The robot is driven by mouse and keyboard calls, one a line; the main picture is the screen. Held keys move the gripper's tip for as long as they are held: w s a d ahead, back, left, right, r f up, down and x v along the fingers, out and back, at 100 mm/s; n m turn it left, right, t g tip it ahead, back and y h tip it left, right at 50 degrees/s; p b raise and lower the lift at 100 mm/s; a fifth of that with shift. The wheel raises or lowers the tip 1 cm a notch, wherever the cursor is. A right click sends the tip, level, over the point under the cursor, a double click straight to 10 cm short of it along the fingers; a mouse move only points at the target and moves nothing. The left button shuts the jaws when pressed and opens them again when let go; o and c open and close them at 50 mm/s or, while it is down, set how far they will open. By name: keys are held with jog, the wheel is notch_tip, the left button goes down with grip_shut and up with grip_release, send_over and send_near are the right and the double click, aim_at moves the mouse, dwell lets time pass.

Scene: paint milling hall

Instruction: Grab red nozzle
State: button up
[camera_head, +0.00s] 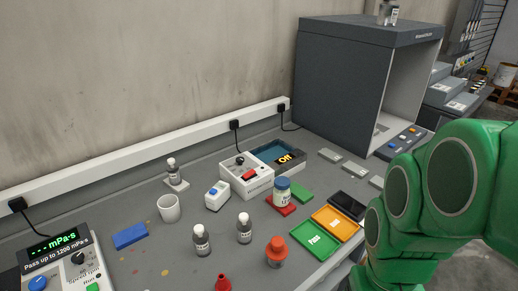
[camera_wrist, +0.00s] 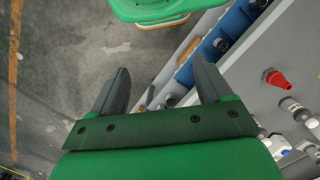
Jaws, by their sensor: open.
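The red nozzle (camera_head: 222,284) is a small red cone on the grey bench at the bottom edge of the head view, partly cut off. A red cone-shaped piece that looks like it shows at the right of the wrist view (camera_wrist: 277,79). My gripper (camera_wrist: 160,65) is open and empty, its two dark fingers wide apart. It points down past the bench edge, with floor between and beyond the fingers. The nozzle is well to the right of it in the wrist view. In the head view my green arm fills the right side and the fingers are not visible.
An orange-red-topped jar (camera_head: 276,252) and small dark bottles (camera_head: 201,241) stand near the nozzle. A white cup (camera_head: 168,208), a viscometer (camera_head: 62,265) and green and orange trays (camera_head: 314,240) are on the bench. A grey booth (camera_head: 340,90) stands behind.

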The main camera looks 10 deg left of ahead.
jog(key=shift+c, duration=0.4)
jog(key=c, duration=0.4)
jog(key=shift+o, duration=0.2)
jog(key=n+g+y, duration=0.4)
jog(key=n+y, duration=0.7)
jog(key=n, duration=0.9)
send_near(221, 275)
jog(key=shift+f+x, duration=0.2)
jog(key=shift+x, duration=4.9)
